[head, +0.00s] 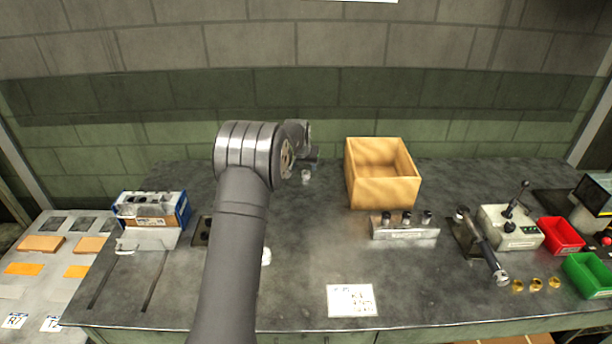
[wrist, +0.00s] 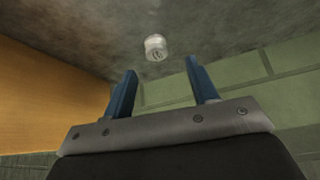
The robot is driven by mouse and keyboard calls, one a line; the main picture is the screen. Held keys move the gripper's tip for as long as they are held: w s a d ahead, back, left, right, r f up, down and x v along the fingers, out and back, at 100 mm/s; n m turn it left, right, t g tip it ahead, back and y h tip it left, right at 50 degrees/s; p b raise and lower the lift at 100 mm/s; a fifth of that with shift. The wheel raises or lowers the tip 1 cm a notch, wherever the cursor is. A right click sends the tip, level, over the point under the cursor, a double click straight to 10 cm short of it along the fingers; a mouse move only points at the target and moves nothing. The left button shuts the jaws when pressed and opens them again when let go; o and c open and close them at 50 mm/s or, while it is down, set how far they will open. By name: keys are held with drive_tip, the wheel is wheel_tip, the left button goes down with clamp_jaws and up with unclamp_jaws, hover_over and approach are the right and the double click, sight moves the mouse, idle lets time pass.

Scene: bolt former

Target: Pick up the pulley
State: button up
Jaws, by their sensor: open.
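A small pale, silvery cylinder that looks like the pulley (wrist: 155,47) stands on the grey bench top in the wrist view. In the head view it shows as a small light piece (head: 306,174) behind the middle of the bench, left of the wooden box. My gripper (wrist: 161,67) is open, with two blue fingers apart and nothing between them. The pulley lies beyond the fingertips, roughly in line with the gap, and apart from them. In the head view my wrist is close to the pulley, and the fingers are hard to make out.
A wooden box (head: 382,189) stands right of the pulley; its side also shows in the wrist view (wrist: 45,100). A metal block with several dark-topped pegs (head: 405,233) is before it. A blue-edged box (head: 152,210) is at left. A lever device, control box and red and green bins fill the right.

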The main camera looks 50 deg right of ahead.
sight(306, 172)
drive_tip(key=shift+s+x, duration=0.15)
drive_tip(key=shift+x, duration=1)
drive_tip(key=shift+s+x, duration=0.1)
drive_tip(key=shift+x, duration=1.1)
drive_tip(key=c, duration=1)
